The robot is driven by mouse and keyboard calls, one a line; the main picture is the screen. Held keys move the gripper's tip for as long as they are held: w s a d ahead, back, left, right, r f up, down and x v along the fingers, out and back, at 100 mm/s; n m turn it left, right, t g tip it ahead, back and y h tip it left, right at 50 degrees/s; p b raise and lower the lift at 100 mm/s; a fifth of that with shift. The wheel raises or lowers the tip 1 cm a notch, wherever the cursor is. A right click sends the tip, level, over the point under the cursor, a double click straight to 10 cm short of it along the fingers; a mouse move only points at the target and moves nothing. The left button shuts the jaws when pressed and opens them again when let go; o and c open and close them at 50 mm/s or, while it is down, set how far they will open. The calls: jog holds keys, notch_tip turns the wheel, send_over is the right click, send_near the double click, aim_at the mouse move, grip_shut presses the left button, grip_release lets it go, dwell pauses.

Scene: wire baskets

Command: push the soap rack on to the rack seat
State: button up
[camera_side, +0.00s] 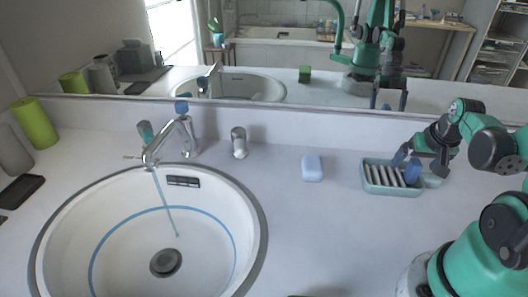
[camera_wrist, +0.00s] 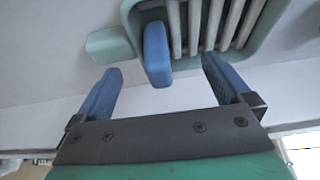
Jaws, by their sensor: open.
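The soap rack (camera_side: 393,192) is a pale green tray with whitish slats, lying flat on the counter right of the soap. It fills the top of the wrist view (camera_wrist: 268,32). A blue upright piece (camera_wrist: 156,55) stands at its near edge, and a rounded pale green tab (camera_wrist: 108,44) sits beside its left side. My gripper (camera_side: 406,164) is at the rack's right end, low over it. Its two blue fingers are spread apart in the wrist view (camera_wrist: 160,66), either side of the blue piece. I cannot tell if they touch the rack. I cannot pick out a separate rack seat.
A pale blue soap bar (camera_side: 312,168) lies left of the rack. The basin (camera_side: 258,215) with its tap (camera_side: 170,138) takes up the left. The mirror wall (camera_side: 300,112) bounds the back. Counter before the rack is clear.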

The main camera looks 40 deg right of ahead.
jog(key=shift+s+r, duration=0.1)
jog(key=shift+r, duration=0.15)
jog(key=shift+v, duration=1.85)
jog(key=shift+r, duration=0.15)
jog(key=shift+v, duration=2.8)
jog(key=w+a+n+t+y, duration=0.1)
jog(key=w+a+n, duration=0.3)
jog(key=a, duration=0.4)
jog(key=w+a+n+t+y, duration=0.2)
jog(key=w+a+n+t, duration=0.1)
jog(key=w+a+n, duration=0.2)
jog(key=w+a, duration=0.2)
jog(key=a, duration=0.2)
jog(key=shift+a, duration=0.15)
